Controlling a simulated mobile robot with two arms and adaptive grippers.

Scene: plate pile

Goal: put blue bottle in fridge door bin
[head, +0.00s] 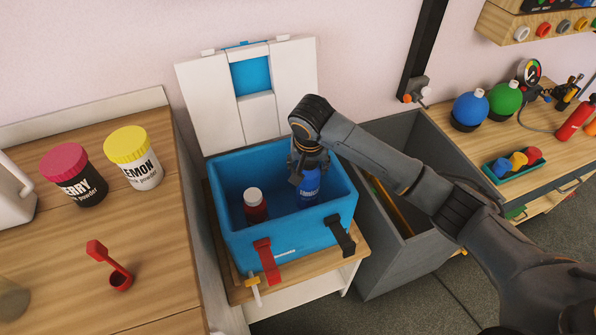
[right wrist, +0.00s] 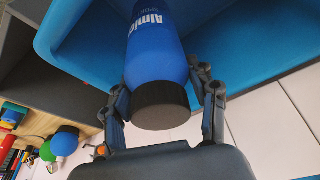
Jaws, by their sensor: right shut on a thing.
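The blue bottle (head: 308,187) is upright inside the blue cooler box (head: 290,243), toward its right side. My right gripper (head: 309,168) reaches down from above and is shut on the bottle's upper part. In the right wrist view the bottle (right wrist: 157,52), with white lettering and a black cap, sits between the two fingers of my right gripper (right wrist: 160,88). I cannot tell whether the bottle's base touches the cooler floor. My left gripper is not in view. No fridge door bin shows in either view.
A red bottle with a white cap (head: 254,204) stands in the cooler, left of the blue one. The cooler's white lid (head: 208,105) stands open behind. A grey open bin (head: 390,262) is on the right. The left counter (head: 60,245) holds powder jars and a red scoop.

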